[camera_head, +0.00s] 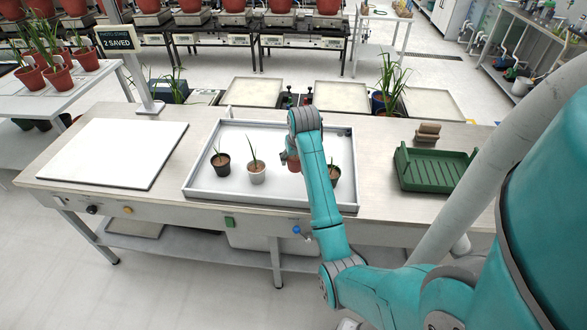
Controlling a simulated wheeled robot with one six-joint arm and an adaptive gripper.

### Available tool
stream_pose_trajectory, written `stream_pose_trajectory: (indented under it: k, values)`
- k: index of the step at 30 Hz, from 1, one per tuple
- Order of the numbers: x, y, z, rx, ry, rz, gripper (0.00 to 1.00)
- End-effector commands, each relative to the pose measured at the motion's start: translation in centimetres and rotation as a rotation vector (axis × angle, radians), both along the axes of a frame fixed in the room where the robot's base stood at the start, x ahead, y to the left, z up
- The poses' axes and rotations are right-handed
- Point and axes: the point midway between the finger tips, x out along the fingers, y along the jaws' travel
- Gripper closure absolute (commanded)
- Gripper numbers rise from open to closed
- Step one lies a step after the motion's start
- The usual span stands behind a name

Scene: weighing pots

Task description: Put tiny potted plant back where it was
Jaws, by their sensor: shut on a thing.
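Small potted plants stand in a shallow grey-rimmed tray (203,184) on the bench. A dark pot (223,164) with a small green shoot is at the left. A pale pot (257,174) with a taller shoot is beside it. A terracotta pot (292,162) shows only in part at the left edge of my teal arm; I cannot tell whether it touches the tray. Another dark-rimmed brown pot (334,175) with a shoot is just right of the arm. My arm reaches over the tray, and its links hide my gripper and its fingers.
A white board (115,152) lies on the bench left of the tray. A green ribbed tray (432,168) and a small brown block stack (427,134) are at the right. Bare bench top (376,165) lies right of the tray.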

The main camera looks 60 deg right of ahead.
Motion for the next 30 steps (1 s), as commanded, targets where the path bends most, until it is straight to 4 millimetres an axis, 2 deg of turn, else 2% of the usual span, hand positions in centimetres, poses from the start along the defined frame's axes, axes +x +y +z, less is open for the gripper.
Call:
stream_pose_trajectory:
  k: [7, 14, 25, 26, 28, 30]
  values:
    - [0.0, 0.0, -1.8, 0.0, 0.0, 0.0, 0.78]
    - [0.0, 0.0, -4.7, 0.0, 0.0, 0.0, 0.78]
    - [0.0, 0.0, -5.1, -0.001, -0.001, 0.0, 0.78]
    - [0.0, 0.0, -5.1, -0.001, -0.001, 0.0, 0.28]
    - [0.0, 0.0, -5.0, -0.001, -0.001, 0.0, 0.1]
    - [0.0, 0.0, -5.0, -0.001, -0.001, 0.0, 0.09]
